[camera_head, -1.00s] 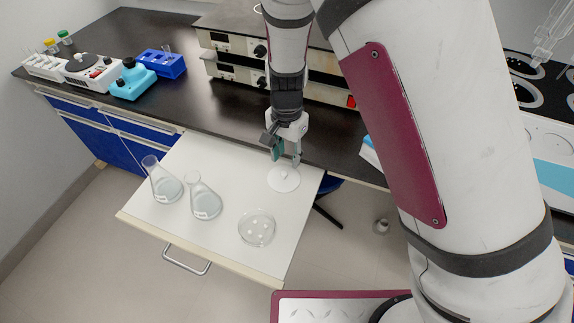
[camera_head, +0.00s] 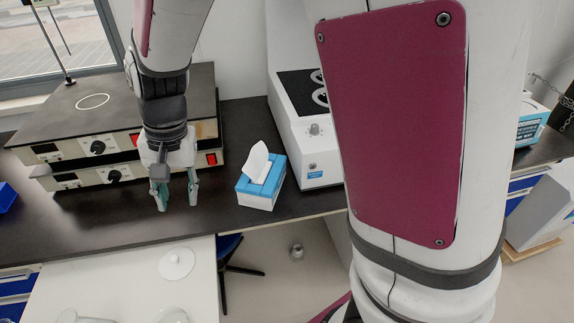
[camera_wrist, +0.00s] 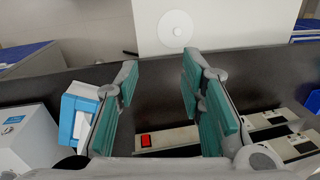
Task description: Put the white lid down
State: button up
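The white lid (camera_head: 176,263) is a round disc with a small knob on top. It lies flat on the white pull-out board (camera_head: 110,275), close to the black bench edge; it also shows in the wrist view (camera_wrist: 175,28), at the top. My gripper (camera_head: 177,205) hangs above the black bench, behind the lid and apart from it. In the wrist view my gripper (camera_wrist: 160,85) has its teal fingers spread, with nothing between them.
A blue and white tissue box (camera_head: 262,182) stands right of my gripper. Stacked hotplate units (camera_head: 110,160) stand behind it. Glassware (camera_head: 82,316), cut off by the picture edge, stands on the board left of the lid. Bare bench (camera_head: 100,220) lies left of my gripper.

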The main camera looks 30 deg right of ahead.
jog(key=s+d+r+n+t+h, duration=0.1)
jog(key=s+d+r+n+t, duration=0.1)
jog(key=s+d+r, duration=0.4)
jog(key=s+d+r+n+t+h, duration=0.1)
jog(key=s+d+r, duration=0.5)
jog(key=s, duration=0.7)
jog(key=shift+d+r+n+t, duration=0.3)
jog(key=shift+d+n+t, duration=0.1)
jog(key=shift+d+n, duration=0.6)
